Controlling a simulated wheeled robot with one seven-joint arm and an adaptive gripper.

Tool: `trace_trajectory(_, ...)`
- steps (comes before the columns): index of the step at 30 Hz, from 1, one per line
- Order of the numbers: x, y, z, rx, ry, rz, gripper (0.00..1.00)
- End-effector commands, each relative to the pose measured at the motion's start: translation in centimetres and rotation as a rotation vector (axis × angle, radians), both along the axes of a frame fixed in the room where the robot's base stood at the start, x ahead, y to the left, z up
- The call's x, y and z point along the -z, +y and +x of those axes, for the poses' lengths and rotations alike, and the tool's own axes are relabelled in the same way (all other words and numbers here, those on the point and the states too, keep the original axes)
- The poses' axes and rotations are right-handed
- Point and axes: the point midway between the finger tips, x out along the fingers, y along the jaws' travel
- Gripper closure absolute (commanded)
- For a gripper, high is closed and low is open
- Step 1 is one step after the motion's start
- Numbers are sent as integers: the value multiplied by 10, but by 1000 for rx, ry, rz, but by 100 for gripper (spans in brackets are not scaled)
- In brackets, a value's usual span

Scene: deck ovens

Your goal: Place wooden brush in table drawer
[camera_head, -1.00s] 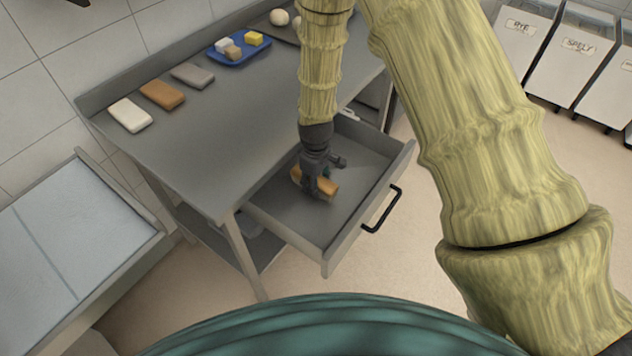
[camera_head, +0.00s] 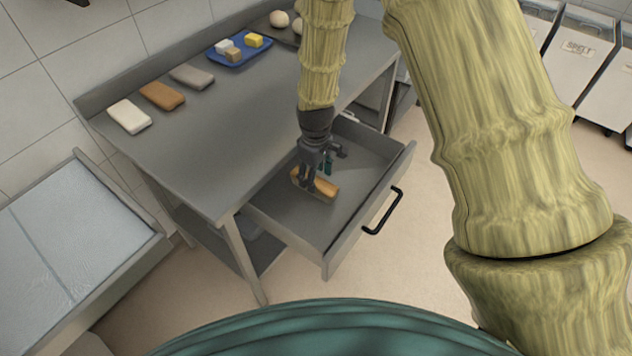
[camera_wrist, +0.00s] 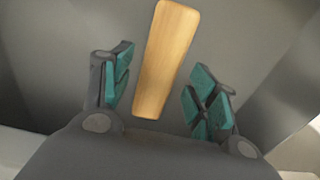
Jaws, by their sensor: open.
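The wooden brush (camera_head: 325,188) lies inside the open table drawer (camera_head: 290,207), on its floor. In the wrist view the brush (camera_wrist: 167,55) shows as a plain tan wooden block, between and beyond the fingers. My gripper (camera_head: 318,176) is in the drawer space just above the brush. In the wrist view my gripper (camera_wrist: 160,100) is open, its teal pads spread apart, with a gap on each side of the brush. Part of the brush is hidden behind the fingers in the head view.
The grey table (camera_head: 215,125) carries a white block (camera_head: 129,116), a brown block (camera_head: 162,95), a grey block (camera_head: 192,77) and a blue tray (camera_head: 222,61) with small pieces. The drawer's black handle (camera_head: 383,212) faces right. Labelled bins (camera_head: 580,60) stand at the upper right.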

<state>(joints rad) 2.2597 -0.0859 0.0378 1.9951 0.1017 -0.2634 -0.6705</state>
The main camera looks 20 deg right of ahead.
Motion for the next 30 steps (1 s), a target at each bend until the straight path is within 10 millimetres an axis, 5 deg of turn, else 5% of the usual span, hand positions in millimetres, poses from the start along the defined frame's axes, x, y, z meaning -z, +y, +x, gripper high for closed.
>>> trace_trajectory(15,-62,0,0,0,-2,0,41)
trace_trajectory(30,-76,0,0,1,0,0,41)
